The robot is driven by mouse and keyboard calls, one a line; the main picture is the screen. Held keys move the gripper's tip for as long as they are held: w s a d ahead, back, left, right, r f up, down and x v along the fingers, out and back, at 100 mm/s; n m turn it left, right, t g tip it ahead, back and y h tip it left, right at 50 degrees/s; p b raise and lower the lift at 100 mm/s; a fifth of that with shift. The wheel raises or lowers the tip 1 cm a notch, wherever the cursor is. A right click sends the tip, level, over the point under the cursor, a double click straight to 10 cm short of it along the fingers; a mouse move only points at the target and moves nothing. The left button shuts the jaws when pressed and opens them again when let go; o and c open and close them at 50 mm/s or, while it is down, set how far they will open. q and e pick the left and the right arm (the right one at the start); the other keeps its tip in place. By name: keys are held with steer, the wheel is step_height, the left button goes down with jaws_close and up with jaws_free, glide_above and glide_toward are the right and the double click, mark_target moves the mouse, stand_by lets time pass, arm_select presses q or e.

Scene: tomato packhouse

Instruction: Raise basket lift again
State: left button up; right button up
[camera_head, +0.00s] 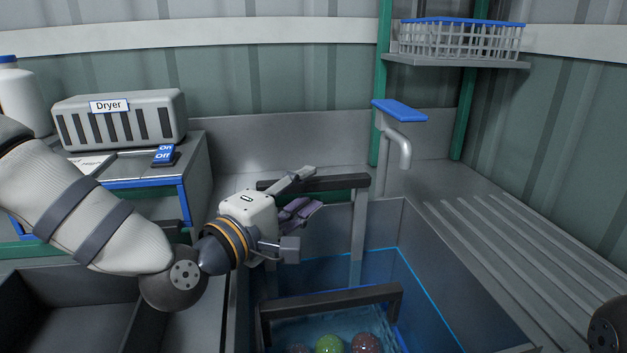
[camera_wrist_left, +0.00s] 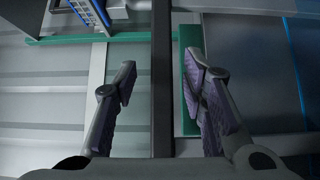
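A dark horizontal bar (camera_head: 340,183) tops a grey upright (camera_head: 358,240) that goes down into the water tank. A second dark bar (camera_head: 330,300) stands lower and nearer, over the water, with short legs at its ends. My left gripper (camera_head: 298,214) is at the upper bar's left part. In the left wrist view the gripper (camera_wrist_left: 160,75) is open. A dark bar (camera_wrist_left: 162,120) runs between its two purple-padded fingers, with gaps showing on both sides. A green tomato (camera_head: 329,344) and a reddish one (camera_head: 366,343) show in the water. My right gripper is out of view.
A blue-edged tank (camera_head: 425,290) holds the water. A tap with a blue lever (camera_head: 400,110) stands behind it. A white basket (camera_head: 460,40) sits on a high shelf. A dryer (camera_head: 120,118) with an On/Off switch (camera_head: 164,154) is at left. A ribbed drainboard (camera_head: 510,240) at right is clear.

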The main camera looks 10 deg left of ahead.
mark_target(309, 187)
arm_select(q)
steer(key=x, duration=0.4)
steer(key=shift+f, duration=0.1)
steer(key=shift+s, duration=0.1)
steer(key=shift+a, duration=0.1)
steer(key=shift+c, duration=0.3)
jaws_close()
